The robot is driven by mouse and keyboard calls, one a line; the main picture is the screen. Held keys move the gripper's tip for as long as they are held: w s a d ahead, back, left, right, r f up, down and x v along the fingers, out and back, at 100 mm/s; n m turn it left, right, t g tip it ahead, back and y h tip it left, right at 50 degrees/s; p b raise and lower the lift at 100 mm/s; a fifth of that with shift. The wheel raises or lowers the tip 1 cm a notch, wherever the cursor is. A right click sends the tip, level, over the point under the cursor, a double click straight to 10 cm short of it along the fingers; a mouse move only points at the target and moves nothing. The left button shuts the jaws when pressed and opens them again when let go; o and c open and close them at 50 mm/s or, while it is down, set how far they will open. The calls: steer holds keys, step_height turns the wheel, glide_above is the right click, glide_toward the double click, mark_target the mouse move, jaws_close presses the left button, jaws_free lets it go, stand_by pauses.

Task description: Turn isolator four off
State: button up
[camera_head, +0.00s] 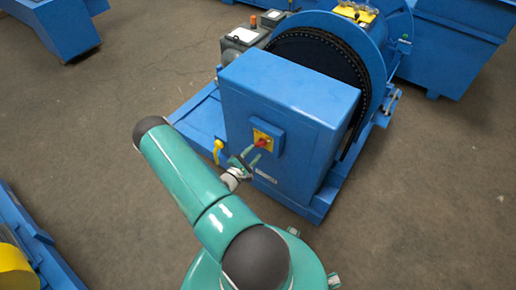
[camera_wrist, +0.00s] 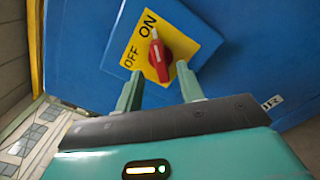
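The isolator is a red rotary knob (camera_head: 262,142) on a yellow plate, set on a small blue box on the front of a blue cabinet (camera_head: 285,95). In the wrist view the red knob (camera_wrist: 160,60) has its narrow end towards the word ON; OFF is printed to the lower left of ON on the yellow plate (camera_wrist: 139,50). My gripper (camera_wrist: 158,72) is open, its two green fingers apart just below the knob, one towards each side of it. Its fingertips also show close to the knob in the head view (camera_head: 251,156). I cannot tell whether they touch it. No number four is readable.
A large chain wheel (camera_head: 315,55) stands behind the cabinet. A yellow pipe fitting (camera_head: 218,150) is at the cabinet's left. Blue machines (camera_head: 455,45) stand at the back right, and another (camera_head: 25,250) at the lower left. The floor (camera_head: 430,200) to the right is clear.

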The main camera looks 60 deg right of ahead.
mark_target(259, 147)
steer(key=d, duration=0.4)
steer(key=shift+s, duration=0.3)
jaws_close()
